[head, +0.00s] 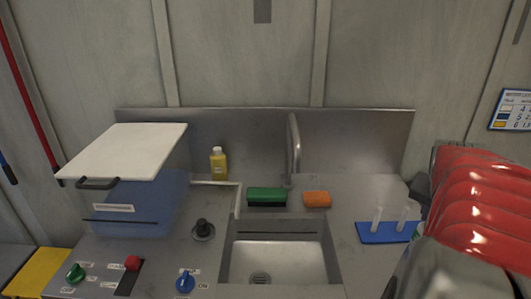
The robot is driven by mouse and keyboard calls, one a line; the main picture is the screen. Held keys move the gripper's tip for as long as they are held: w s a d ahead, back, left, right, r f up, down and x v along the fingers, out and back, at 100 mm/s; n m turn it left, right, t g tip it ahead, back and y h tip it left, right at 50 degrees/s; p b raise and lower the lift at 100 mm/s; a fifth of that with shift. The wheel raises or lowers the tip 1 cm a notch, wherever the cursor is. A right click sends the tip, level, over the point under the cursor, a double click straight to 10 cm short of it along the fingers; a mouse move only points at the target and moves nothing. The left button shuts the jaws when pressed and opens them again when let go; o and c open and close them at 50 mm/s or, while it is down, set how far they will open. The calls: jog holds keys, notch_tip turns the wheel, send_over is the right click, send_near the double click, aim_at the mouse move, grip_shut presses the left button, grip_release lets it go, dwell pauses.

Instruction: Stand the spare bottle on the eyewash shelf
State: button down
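A small yellow bottle with a pale cap (218,163) stands upright at the back of the steel counter, left of the tap. I cannot tell whether it is the spare bottle. I see nothing that I can identify as the eyewash shelf. My arm, red and ribbed, fills the lower right, and my gripper is not in view. The arm hides the counter's right end.
A sink (278,262) with an upright tap (294,150) is in the middle. Behind it lie a green block (267,196) and an orange block (317,199). A blue rack (385,233) holds two white tubes. A blue, white-lidded box (140,200) stands left, near several knobs.

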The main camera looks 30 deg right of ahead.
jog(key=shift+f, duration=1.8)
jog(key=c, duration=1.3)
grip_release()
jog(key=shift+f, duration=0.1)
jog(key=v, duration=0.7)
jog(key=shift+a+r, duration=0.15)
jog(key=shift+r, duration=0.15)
